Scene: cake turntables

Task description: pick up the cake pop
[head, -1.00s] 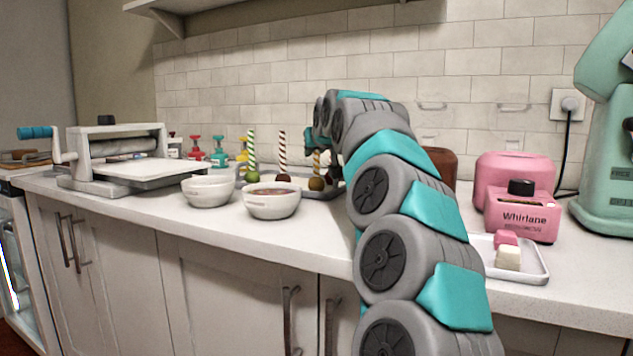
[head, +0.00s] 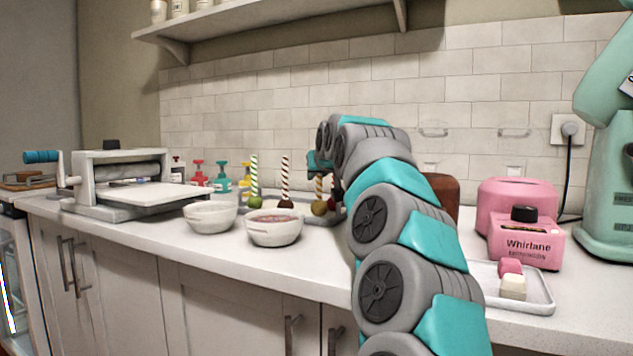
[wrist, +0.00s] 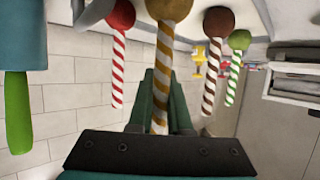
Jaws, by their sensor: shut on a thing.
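The cake pop with a gold ball (wrist: 169,8) and a gold-and-white striped stick (wrist: 162,75) is between the fingers of my gripper (wrist: 163,104). The fingers are shut on its stick. In the head view its olive-gold ball (head: 319,207) hangs below my gripper (head: 318,160), close to the tray. I cannot tell whether it is clear of the tray. A brown pop (head: 285,203) and a green pop (head: 254,197) stand to its left. A red pop (wrist: 121,14) shows in the wrist view; my arm mostly hides it in the head view.
Two white bowls (head: 210,217) (head: 274,229) stand in front of the pops. A sheeter (head: 125,185) is at the left. A pink machine (head: 525,240) and a small tray (head: 538,297) are at the right. A shelf (head: 270,25) hangs above.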

